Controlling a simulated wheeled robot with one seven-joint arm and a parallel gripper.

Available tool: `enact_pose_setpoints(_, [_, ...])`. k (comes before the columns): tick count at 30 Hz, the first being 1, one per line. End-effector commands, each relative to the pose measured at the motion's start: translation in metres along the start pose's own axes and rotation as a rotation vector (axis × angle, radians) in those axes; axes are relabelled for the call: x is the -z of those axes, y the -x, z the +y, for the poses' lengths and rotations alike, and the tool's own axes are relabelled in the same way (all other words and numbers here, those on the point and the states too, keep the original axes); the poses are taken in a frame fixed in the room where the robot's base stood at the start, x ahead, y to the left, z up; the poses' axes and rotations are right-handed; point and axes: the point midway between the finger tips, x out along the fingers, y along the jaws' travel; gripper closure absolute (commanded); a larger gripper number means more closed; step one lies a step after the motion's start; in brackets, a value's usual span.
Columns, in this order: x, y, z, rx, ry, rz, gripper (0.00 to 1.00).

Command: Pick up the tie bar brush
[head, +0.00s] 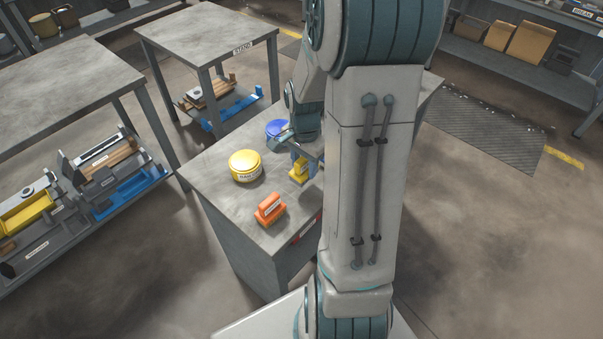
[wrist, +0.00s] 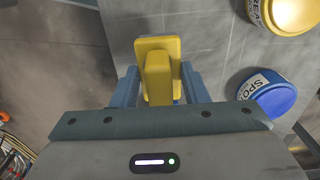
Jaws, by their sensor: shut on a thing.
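A yellow brush-like block (head: 298,173) with a raised handle is at my gripper on the grey workbench (head: 225,195). In the wrist view this yellow block (wrist: 158,58) sits between the two blue-grey fingers of my gripper (wrist: 158,88), which is shut on its handle. In the head view my gripper (head: 302,160) is partly hidden by my arm. An orange block of similar shape (head: 269,210) stands apart near the bench's front. I cannot read the labels to tell which is the tie bar brush, nor whether the yellow block touches the bench.
A yellow round tin (head: 245,166) and a blue round tin (head: 276,129) stand on the bench left of and behind my gripper. Both tins show at right in the wrist view. Other tables with loaded lower shelves stand to the left.

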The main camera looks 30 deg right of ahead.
Motion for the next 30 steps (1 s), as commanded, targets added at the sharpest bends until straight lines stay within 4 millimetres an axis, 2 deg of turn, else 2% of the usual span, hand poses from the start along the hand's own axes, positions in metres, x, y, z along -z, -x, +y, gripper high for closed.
enact_pose_setpoints(1, [0.015, 0.006, 0.006, 0.002, -0.012, 0.004, 0.84])
enact_pose_setpoints(6, [0.048, 0.028, 0.021, 0.001, -0.010, 0.003, 0.84])
enact_pose_setpoints(15, [0.090, 0.056, 0.039, 0.000, -0.007, 0.001, 0.84])
enact_pose_setpoints(21, [0.100, 0.063, 0.044, -0.001, -0.004, 0.000, 0.84])
enact_pose_setpoints(29, [0.101, 0.064, 0.044, -0.001, -0.004, 0.000, 0.84])
enact_pose_setpoints(30, [0.101, 0.064, 0.044, -0.001, -0.004, 0.000, 0.65])
